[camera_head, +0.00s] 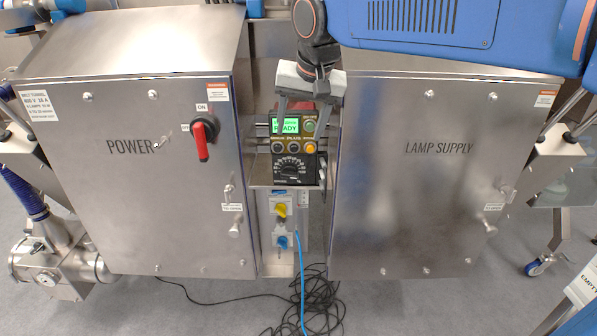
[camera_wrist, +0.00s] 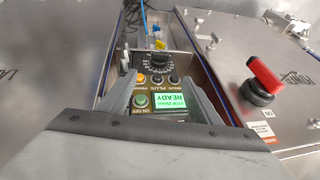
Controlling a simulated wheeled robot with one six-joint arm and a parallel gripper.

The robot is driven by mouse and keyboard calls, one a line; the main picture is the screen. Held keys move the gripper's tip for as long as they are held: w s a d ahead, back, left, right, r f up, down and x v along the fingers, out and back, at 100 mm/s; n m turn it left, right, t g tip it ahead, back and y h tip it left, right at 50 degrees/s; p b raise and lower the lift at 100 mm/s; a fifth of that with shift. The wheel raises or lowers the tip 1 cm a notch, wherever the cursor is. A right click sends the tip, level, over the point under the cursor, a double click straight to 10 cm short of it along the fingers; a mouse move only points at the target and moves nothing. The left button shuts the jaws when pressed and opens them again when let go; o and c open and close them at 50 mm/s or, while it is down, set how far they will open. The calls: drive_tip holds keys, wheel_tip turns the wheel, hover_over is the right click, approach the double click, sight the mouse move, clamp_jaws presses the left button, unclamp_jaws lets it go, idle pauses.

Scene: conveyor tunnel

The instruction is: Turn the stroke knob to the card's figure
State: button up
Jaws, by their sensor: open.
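The stroke knob (camera_head: 291,168) is a black dial with pale scale marks on the lower front of a small black control unit (camera_head: 318,168). It also shows upside down in the wrist view (camera_wrist: 154,63). A green screen (camera_head: 285,126) above it reads READY, with a smaller line above that I cannot read surely. My gripper (camera_head: 303,108) is above the unit, its fingers apart and pointing down. In the wrist view my gripper (camera_wrist: 158,82) is open and empty, with buttons and knob visible between and beyond the fingertips. I cannot identify the card surely.
The unit sits in a narrow gap between the steel POWER cabinet (camera_head: 120,200) and LAMP SUPPLY cabinet (camera_head: 400,210). A red rotary handle (camera_head: 203,138) sticks out at left. Yellow (camera_head: 280,210) and blue (camera_head: 281,241) connectors sit below. Cables lie on the floor.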

sight(289, 173)
drive_tip(key=x, duration=1.7)
drive_tip(key=shift+d, duration=0.1)
drive_tip(key=c, duration=1)
